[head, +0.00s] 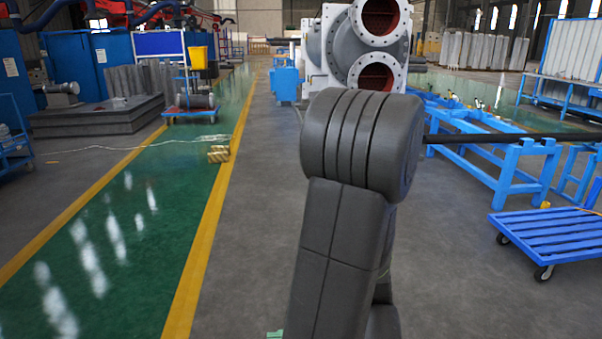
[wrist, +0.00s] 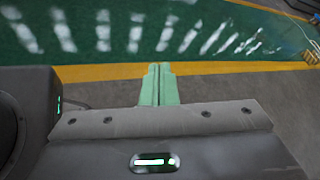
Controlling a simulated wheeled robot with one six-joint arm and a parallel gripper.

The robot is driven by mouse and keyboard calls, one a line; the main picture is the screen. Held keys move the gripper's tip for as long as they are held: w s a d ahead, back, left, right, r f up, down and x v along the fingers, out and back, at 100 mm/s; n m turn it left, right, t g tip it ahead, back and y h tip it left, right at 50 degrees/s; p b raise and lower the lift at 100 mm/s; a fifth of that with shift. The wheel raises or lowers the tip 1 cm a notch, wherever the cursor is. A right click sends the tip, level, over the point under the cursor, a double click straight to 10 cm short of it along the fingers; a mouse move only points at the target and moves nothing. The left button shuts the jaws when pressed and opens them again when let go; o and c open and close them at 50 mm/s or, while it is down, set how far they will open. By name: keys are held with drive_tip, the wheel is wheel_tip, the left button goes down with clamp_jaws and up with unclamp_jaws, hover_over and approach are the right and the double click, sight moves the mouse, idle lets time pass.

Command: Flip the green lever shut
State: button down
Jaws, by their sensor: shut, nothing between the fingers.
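My gripper (wrist: 158,72) shows in the wrist view as two pale green fingers pressed together. It is shut and empty, above the grey floor near a yellow line. I cannot make out a green lever in either view. In the head view, the grey flanged shell (head: 338,50) with round flanges and red openings stands at the back centre. My dark grey arm covers part of its lower side. A small pale green piece at the bottom edge of the head view is too cut off to identify.
A blue platform cart (head: 560,236) and blue trestle frames (head: 520,160) stand to the right. A yellow-edged green walkway (head: 130,200) runs along the left. A blue trolley (head: 190,108) with a yellow bin stands farther back. The grey floor between is mostly clear.

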drive_tip(key=w+d+f+m+t+h+b, duration=0.1)
drive_tip(key=w+d+f+m+t+h, duration=0.1)
drive_tip(key=w+d+m+t, duration=0.4)
drive_tip(key=w+d+f+m+t+h+b, duration=0.2)
drive_tip(key=w+d+m+t, duration=0.4)
drive_tip(key=d, duration=0.5)
drive_tip(key=shift+w+f+m+h, duration=0.45)
drive_tip(key=shift+w+m+h, duration=0.05)
drive_tip(key=shift+w+m, duration=0.4)
drive_tip(key=shift+a, duration=0.1)
